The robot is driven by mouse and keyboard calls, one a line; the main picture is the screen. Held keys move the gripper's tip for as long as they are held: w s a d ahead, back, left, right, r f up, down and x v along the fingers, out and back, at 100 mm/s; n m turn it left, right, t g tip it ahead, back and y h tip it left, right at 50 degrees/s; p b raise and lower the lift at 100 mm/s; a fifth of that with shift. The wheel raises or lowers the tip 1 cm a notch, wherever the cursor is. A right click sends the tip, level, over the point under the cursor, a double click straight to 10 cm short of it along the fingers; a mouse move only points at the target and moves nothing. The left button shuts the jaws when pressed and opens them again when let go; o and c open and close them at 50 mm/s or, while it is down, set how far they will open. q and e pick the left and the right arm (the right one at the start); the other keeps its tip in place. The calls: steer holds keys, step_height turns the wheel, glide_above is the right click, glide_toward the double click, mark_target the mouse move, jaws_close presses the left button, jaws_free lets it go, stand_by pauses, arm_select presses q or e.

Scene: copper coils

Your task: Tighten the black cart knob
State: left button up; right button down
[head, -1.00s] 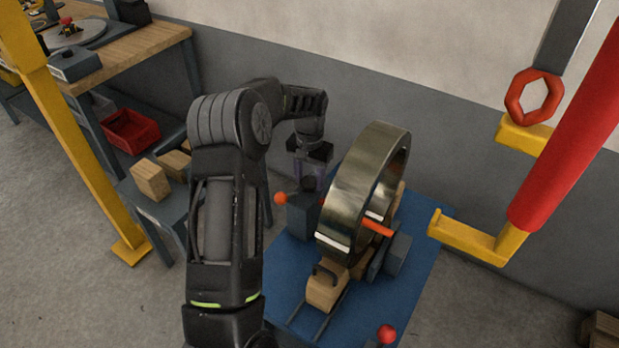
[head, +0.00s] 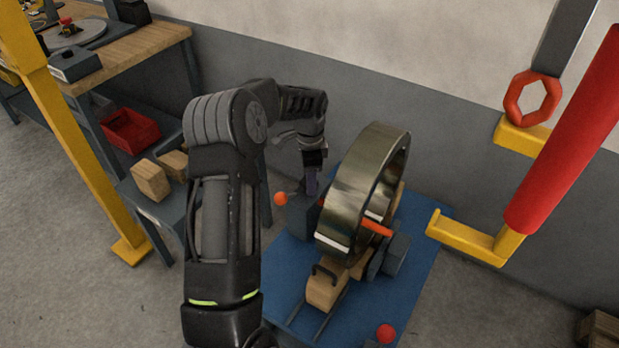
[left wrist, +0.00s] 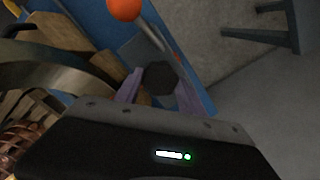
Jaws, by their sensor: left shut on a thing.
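The black cart knob (left wrist: 160,78) shows in the left wrist view as a dark faceted shape between the two fingers. My left gripper (left wrist: 158,90) is shut on it, with one purple-grey finger on each side. In the head view my left gripper (head: 311,182) points down at the grey block on the blue cart (head: 415,275), left of the coil, and the knob is hidden there. An orange ball-ended lever (head: 281,199) sticks out beside the gripper; its ball also shows in the left wrist view (left wrist: 124,8). My right gripper is not in view.
A large metal coil (head: 352,205) stands upright on the cart, close to the right of my gripper, with wooden blocks (head: 325,290) at its foot. A yellow hook with a red bar (head: 565,130) hangs at right. A workbench (head: 150,45) and a yellow post (head: 75,140) stand at left.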

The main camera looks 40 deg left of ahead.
arm_select(q)
steer(key=m, duration=0.6)
steer(key=shift+p, duration=0.3)
steer(key=shift+m, duration=0.4)
steer(key=o, duration=1.4)
steer(key=shift+r, duration=0.1)
steer(key=shift+r, duration=3.85)
